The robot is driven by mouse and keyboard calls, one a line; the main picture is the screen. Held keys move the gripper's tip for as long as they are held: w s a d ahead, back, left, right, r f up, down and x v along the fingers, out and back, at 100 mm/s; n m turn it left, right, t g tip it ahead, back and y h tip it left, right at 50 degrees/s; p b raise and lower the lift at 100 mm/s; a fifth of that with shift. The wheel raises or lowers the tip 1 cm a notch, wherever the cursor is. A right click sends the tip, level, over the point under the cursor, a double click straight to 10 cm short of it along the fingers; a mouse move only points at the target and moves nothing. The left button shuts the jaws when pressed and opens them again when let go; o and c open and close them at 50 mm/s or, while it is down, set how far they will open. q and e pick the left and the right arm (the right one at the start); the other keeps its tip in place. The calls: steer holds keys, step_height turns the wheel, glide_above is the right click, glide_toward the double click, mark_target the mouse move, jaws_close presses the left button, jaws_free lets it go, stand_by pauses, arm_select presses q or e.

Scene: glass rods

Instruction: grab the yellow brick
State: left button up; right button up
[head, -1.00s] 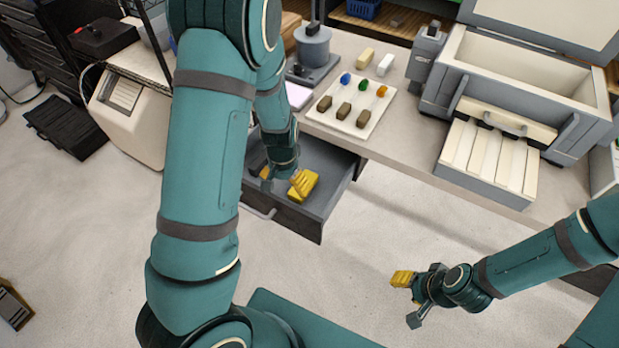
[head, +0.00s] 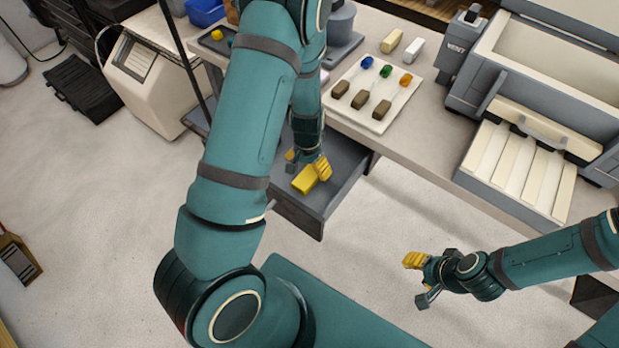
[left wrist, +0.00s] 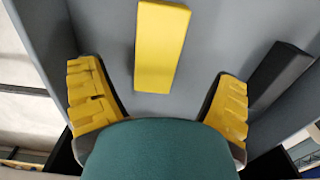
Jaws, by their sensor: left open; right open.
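The yellow brick (head: 306,181) lies in the open grey drawer under the worktop. It also shows in the left wrist view (left wrist: 160,48), beyond the fingers and roughly centred between them. My left gripper (head: 307,163) is open over the drawer, close to the brick, with nothing between its yellow-padded fingers. In the left wrist view the gripper (left wrist: 160,105) is spread wide, one finger to each side of the brick's line. My right gripper (head: 420,280) is open and empty above the floor at the lower right.
A dark brick (left wrist: 278,76) lies in the drawer, right of the yellow one. The drawer's front wall (head: 298,216) and sides surround the bricks. A white tray (head: 378,125) with brown blocks and coloured pieces stands on the worktop (head: 440,135). A grey case (head: 545,75) is at right.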

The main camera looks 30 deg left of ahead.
mark_target(309, 174)
arm_select(q)
steer(key=shift+w+d+f+b, duration=0.1)
steer(key=shift+f+b, duration=0.35)
steer(key=shift+f, duration=1)
steer(key=shift+w+d+f+b, duration=0.1)
steer(key=shift+f+b, duration=0.3)
steer(key=shift+f, duration=1.05)
steer(key=c, duration=1.4)
